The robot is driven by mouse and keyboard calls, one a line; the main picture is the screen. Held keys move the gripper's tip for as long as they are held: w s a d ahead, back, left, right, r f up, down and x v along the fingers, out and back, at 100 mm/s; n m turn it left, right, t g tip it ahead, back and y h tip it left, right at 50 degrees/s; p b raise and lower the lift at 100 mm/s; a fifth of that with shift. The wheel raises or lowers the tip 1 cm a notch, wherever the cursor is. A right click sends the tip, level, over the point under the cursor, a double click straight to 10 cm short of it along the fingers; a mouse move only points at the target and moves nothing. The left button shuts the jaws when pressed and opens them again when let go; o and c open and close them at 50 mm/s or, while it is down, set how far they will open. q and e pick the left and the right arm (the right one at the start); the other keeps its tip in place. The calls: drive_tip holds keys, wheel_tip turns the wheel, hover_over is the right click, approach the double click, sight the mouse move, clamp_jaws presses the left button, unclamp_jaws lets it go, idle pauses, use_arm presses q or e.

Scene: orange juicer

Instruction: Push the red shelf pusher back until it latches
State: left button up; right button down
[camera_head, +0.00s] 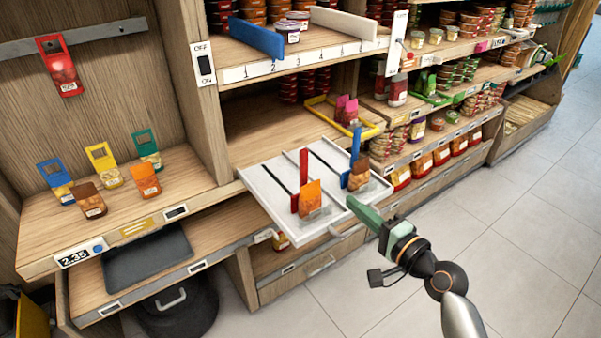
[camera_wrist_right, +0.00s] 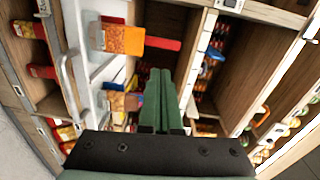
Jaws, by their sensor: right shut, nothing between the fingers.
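The red pusher (camera_head: 303,168) stands upright in a slot of a pulled-out white tray (camera_head: 268,196). An orange pouch (camera_head: 310,198) is in front of it, hiding its lower part. In the right wrist view the red pusher (camera_wrist_right: 163,43) shows as a red bar beside the orange pouch (camera_wrist_right: 122,40). A blue pusher (camera_head: 355,146) stands in another slot, behind a brown pack (camera_head: 358,173). My right gripper (camera_head: 362,211), with green fingers, is shut and empty near the tray's front right corner, apart from the red pusher. In the wrist view its fingers (camera_wrist_right: 161,98) are together. My left gripper is out of view.
A yellow-rimmed tray (camera_head: 372,131) with pink packs lies behind the white tray. An upper shelf (camera_head: 300,58) with numbered lanes overhangs at the back. Open floor (camera_head: 500,240) lies to the right.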

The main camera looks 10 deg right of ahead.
drive_tip(key=r, duration=0.2)
drive_tip(key=p, duration=0.1)
approach(307, 158)
drive_tip(key=shift+m+t+y, duration=0.3)
drive_tip(key=x, duration=0.5)
drive_tip(key=shift+w+f, duration=0.2)
drive_tip(key=shift+f, duration=0.05)
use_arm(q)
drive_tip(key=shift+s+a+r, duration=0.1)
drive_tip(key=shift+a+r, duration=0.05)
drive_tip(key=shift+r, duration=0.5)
use_arm(e)
drive_tip(key=shift+x, duration=0.75)
